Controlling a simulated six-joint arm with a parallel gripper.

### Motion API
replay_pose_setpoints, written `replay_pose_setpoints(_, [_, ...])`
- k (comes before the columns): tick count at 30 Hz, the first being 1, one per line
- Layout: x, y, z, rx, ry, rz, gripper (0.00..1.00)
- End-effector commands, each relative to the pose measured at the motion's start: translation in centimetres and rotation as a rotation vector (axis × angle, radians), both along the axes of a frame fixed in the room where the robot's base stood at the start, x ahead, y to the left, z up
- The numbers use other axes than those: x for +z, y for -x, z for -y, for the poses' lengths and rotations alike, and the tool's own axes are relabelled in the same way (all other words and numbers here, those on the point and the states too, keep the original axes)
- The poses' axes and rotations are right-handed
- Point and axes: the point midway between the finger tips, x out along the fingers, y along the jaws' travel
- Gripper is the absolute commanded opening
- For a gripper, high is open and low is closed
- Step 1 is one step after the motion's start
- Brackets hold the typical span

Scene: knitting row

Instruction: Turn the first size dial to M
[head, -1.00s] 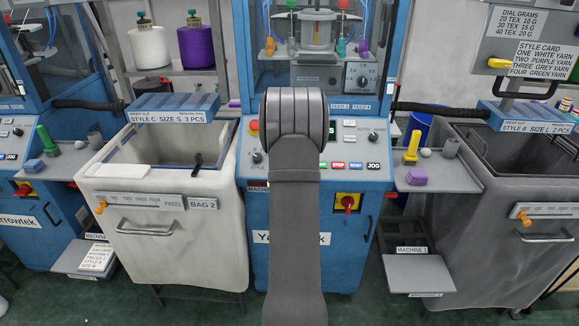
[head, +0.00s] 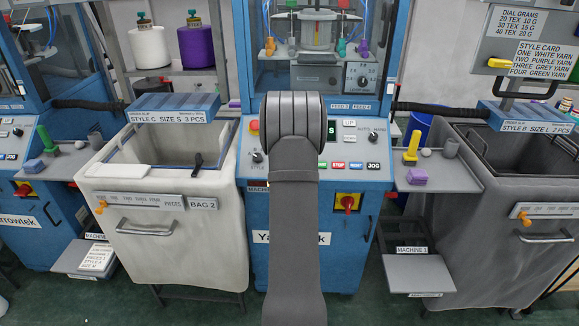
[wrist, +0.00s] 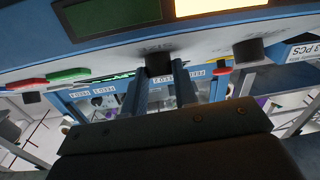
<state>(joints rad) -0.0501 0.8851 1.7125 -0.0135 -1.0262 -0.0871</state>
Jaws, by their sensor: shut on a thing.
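In the wrist view, a dark round dial knob (wrist: 158,64) stands out from the underside of the pale panel, with a small blurred label by it. My gripper (wrist: 158,82) has its two fingers on either side of this knob and is shut on it. The knob's pointer and the letters around it cannot be read. In the head view, my arm hides the gripper and the gripped dial. A green display (head: 322,138) with an S partly shows beside my arm.
A second dark knob (wrist: 248,50) is on the same panel. Red and green buttons (wrist: 68,75) lie to the other side. In the head view, a left knob (head: 256,157) and an AUTO/HAND knob (head: 373,137) flank my arm. Bag 2 (head: 165,240) stands to the left.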

Motion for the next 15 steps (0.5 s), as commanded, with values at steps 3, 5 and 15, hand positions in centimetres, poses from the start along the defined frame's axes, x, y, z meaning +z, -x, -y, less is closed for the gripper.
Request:
replay_pose_setpoints(3, [0.01, 0.01, -0.09, -0.017, -0.014, 0.001, 0.03])
replay_pose_setpoints(5, [0.0, 0.01, -0.17, -0.033, -0.027, 0.0, 0.03])
replay_pose_setpoints(15, [0.09, -0.07, -0.72, -0.216, -0.173, 0.003, 0.03])
